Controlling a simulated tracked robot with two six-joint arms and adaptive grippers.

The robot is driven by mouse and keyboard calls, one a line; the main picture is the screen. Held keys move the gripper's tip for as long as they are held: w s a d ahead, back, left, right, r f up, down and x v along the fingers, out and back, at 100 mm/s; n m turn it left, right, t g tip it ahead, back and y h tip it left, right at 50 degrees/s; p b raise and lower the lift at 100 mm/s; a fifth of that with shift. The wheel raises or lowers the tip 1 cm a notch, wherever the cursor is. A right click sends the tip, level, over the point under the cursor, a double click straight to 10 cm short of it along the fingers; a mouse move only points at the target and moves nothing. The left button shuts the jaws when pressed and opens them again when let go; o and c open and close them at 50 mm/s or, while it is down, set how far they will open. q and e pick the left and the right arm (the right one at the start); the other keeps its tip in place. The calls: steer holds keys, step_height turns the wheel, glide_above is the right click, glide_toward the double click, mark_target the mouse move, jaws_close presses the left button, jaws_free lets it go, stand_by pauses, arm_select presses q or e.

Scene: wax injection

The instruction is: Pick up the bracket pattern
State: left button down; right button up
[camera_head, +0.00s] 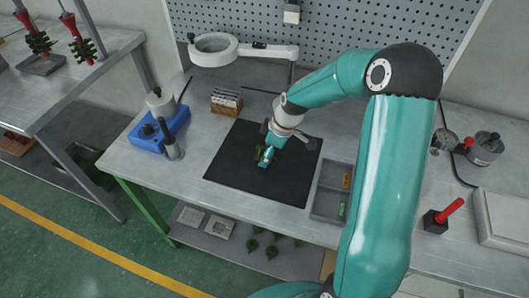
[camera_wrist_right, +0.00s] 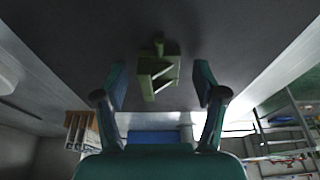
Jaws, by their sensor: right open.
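The green bracket pattern (camera_wrist_right: 158,72) lies on the black mat (camera_head: 227,165). In the right wrist view it sits between and just beyond the two spread fingers of my right gripper (camera_wrist_right: 160,88), with gaps on both sides. In the head view my right gripper (camera_head: 267,157) is low over the mat's middle and hides part of the pattern, of which a green bit (camera_head: 258,151) shows at the gripper's left. My right gripper is open and empty. My left gripper is not in view.
Left of the mat are a blue device (camera_head: 160,133) and a rack of cards (camera_head: 226,102). A ring lamp (camera_head: 213,50) stands behind. A grey divided tray (camera_head: 326,203) is right of the mat. A red-handled tool (camera_head: 441,217) stands farther right. The mat's left part is clear.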

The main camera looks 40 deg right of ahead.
steer(key=shift+c, duration=0.3)
steer(key=c, duration=1)
steer(key=shift+c, duration=0.2)
steer(key=shift+r, duration=0.2)
